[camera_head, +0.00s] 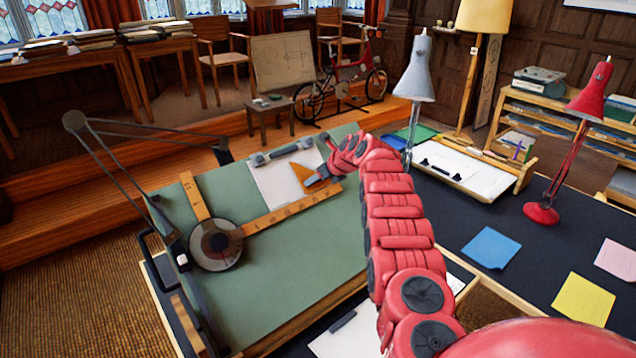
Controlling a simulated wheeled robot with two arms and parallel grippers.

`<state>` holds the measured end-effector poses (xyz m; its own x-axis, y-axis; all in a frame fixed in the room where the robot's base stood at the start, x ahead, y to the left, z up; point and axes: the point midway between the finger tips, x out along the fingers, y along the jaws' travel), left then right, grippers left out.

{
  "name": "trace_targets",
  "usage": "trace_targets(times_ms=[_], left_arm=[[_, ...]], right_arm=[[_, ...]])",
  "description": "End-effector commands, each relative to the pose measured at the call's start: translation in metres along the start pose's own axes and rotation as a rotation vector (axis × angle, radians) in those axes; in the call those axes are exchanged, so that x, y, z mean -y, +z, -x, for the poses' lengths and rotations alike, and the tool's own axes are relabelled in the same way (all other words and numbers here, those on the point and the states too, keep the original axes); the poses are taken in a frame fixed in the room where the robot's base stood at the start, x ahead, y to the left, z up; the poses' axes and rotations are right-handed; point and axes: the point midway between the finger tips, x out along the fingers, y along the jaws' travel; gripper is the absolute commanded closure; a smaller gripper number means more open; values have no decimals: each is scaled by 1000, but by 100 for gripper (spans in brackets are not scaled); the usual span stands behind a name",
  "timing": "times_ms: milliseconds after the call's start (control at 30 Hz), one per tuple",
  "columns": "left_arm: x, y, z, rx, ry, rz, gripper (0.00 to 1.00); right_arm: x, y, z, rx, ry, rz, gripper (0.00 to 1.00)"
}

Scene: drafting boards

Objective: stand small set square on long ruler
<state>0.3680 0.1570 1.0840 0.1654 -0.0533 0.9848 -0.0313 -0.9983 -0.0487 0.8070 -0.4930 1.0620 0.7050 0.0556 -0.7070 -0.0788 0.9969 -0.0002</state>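The drafting machine's long ruler (283,212) is a pale wooden, marked strip running from the round protractor head (216,243) up to the right across the green board. The small set square (301,175) is an orange triangle just above the ruler's far half, over the white sheet. My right gripper (311,182) is grey and at the set square's right side, its fingers overlapping that edge. I cannot tell whether they are closed on it or whether the set square touches the ruler. My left gripper is not in view.
The green drawing board (290,262) is mostly bare in front of the ruler. A shorter ruler (194,197) points away from the protractor head. A dark bar (282,151) lies at the sheet's top. A grey lamp (415,80) and a red lamp (590,95) stand to the right.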

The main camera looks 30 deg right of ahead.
Motion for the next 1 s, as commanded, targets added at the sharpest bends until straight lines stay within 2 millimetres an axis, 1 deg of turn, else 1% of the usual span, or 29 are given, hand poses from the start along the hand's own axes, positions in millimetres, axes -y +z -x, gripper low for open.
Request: trace_targets(times_ms=[500, 1000], left_arm=[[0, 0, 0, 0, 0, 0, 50], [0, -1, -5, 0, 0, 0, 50]], right_arm=[[0, 0, 0, 0, 0, 0, 100], [1, -1, 0, -2, -2, 1, 100]])
